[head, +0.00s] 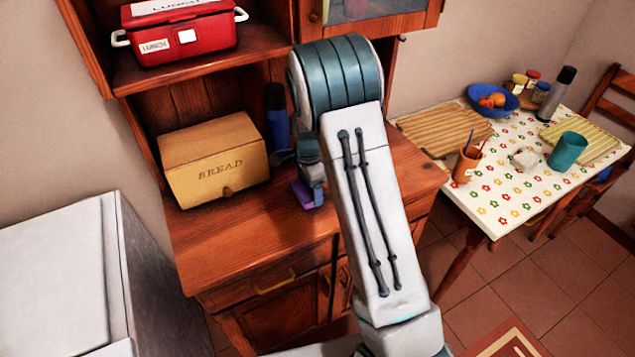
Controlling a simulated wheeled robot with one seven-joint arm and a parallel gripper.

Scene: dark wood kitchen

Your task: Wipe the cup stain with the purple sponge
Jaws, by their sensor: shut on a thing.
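The purple sponge (303,195) shows as a small purple edge just above the wooden counter of the hutch, beside my arm. My gripper (309,188) is shut on it, partly hidden behind my own arm. I cannot tell whether the sponge touches the counter. A teal cup (568,151) stands on the flowered table at the right. A small pale patch or object (524,158) lies to its left; I cannot tell whether it is a stain. No stain shows clearly on the counter, part of which my arm covers.
A bread box (214,160) and a dark blue bottle (277,120) stand on the counter (240,235). The counter's front is clear. A red lunch box (182,32) sits on the shelf above. The flowered table (500,198) holds a blue bowl (484,92) and a pencil cup (466,165).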

